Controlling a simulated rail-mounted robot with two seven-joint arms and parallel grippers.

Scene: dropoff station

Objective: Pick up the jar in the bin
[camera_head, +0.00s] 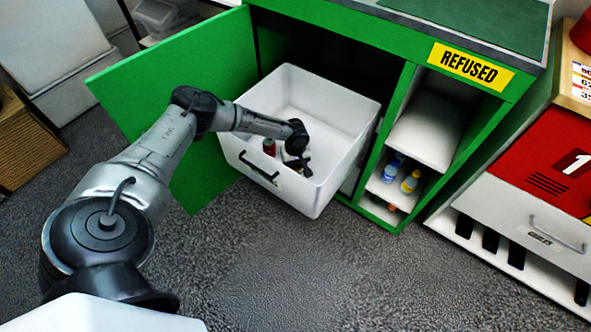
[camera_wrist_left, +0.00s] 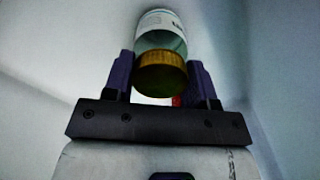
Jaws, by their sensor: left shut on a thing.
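The white bin (camera_head: 335,160) stands pulled out at the front of the green cabinet, with a dark handle on its front wall. My left arm reaches over the bin's left rim, and my left gripper (camera_head: 299,163) is down inside it. In the left wrist view, the jar (camera_wrist_left: 161,35) has a pale, clear body, a white label and a gold lid. The left gripper (camera_wrist_left: 161,78) is shut on the jar, its two fingers on either side of the lid end. The jar is mostly hidden in the head view. My right gripper is not in view.
A red item (camera_head: 269,147) lies in the bin by its front left wall. The green cabinet door (camera_head: 165,85) stands open behind my arm. Shelves at the right hold small bottles (camera_head: 411,181). A red and white cabinet (camera_head: 530,190) stands at the far right. The front floor is clear.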

